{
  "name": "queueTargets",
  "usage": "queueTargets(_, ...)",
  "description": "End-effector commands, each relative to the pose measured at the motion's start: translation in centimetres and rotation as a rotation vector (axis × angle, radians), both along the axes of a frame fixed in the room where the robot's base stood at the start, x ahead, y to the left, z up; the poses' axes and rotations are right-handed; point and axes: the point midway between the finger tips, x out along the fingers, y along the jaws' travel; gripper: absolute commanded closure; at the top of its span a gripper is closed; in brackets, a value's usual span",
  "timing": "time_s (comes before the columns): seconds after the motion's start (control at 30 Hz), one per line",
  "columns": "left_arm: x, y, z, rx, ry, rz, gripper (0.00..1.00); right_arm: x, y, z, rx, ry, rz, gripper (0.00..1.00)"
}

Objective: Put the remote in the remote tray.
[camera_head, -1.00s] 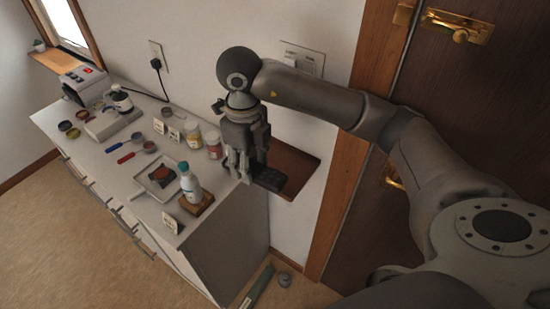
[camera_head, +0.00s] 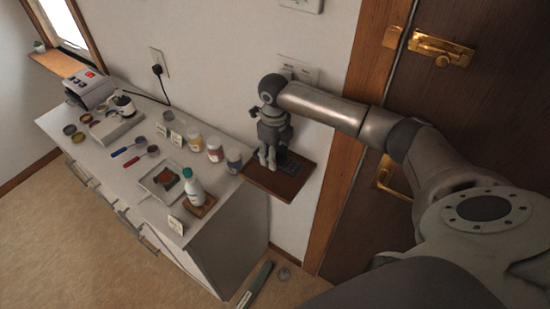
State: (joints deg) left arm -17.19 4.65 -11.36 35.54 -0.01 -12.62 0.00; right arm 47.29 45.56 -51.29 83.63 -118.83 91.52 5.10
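The dark remote (camera_head: 292,166) is at the fingertips of my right gripper (camera_head: 271,162), whose arm comes in from the right. The fingers look closed around one end of it, partly hiding it. The remote tray, a brown wooden board (camera_head: 263,182) by the wall, is right below. The remote is over the tray, low against its surface; I cannot tell whether it touches. My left gripper is not in view.
A wooden door frame (camera_head: 340,190) stands close to the right.

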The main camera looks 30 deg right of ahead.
Motion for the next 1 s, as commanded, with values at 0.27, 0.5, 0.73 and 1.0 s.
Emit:
queueTargets(0.27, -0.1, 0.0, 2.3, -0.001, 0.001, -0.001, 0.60, 0.1, -0.4, -2.7, 0.000, 0.004, -0.002, 0.84)
queueTargets(0.5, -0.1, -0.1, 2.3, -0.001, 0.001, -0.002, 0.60, 0.2, -0.4, -3.6, 0.000, 0.001, 0.000, 0.84)
queueTargets(0.73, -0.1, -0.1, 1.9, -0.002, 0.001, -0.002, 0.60, 0.2, -0.4, -4.0, 0.000, 0.001, -0.001, 0.56)
queueTargets(1.0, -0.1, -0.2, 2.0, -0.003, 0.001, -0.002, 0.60, 0.2, -0.4, -3.8, 0.000, 0.001, -0.001, 0.36)
